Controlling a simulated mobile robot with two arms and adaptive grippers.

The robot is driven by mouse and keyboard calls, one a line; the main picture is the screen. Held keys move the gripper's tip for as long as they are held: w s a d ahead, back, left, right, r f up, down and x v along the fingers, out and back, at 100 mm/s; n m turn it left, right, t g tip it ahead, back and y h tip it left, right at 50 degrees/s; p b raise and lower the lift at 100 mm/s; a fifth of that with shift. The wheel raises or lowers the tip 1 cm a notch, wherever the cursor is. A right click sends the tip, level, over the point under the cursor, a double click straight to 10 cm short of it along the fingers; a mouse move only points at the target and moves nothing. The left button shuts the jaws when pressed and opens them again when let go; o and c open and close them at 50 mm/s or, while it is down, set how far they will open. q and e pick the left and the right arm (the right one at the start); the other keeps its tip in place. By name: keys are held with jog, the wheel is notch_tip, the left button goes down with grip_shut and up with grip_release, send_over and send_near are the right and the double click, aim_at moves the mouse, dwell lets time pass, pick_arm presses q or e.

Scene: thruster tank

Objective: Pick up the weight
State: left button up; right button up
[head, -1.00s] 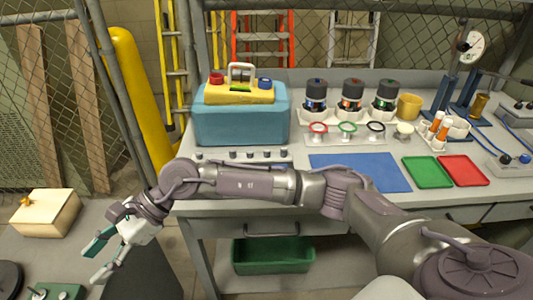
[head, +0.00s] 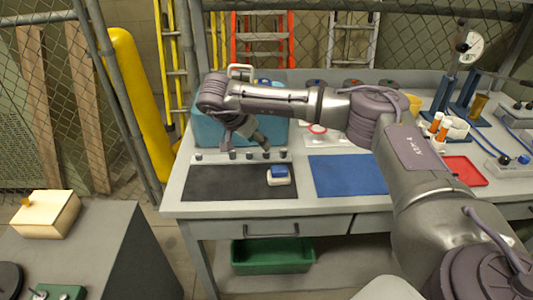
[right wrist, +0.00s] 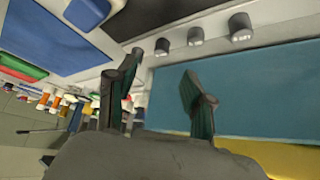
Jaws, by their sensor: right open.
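A row of small dark cylinders with pale labels, likely the weights, stands along a light strip on the bench; one is a cylinder (right wrist: 240,27) in the right wrist view, and the row also shows in the head view (head: 233,155). I cannot tell which one the task means. My right gripper (right wrist: 160,70) is open, with its two dark green fingers apart and nothing visibly held between them. In the head view the right gripper (head: 252,136) is over the row, in front of the blue box. My left gripper is not in view.
The blue box (head: 208,130) stands behind the row. A dark mat (head: 222,183) with a blue-and-white block (head: 278,175) lies in front, and a blue mat (head: 345,176) lies to the right. A red tray (head: 465,171) and orange-capped vials are farther right.

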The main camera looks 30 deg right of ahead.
aim_at(266, 154)
jog(key=p+x, duration=0.1)
jog(key=x, duration=0.5)
jog(key=shift+f, duration=0.4)
grip_shut()
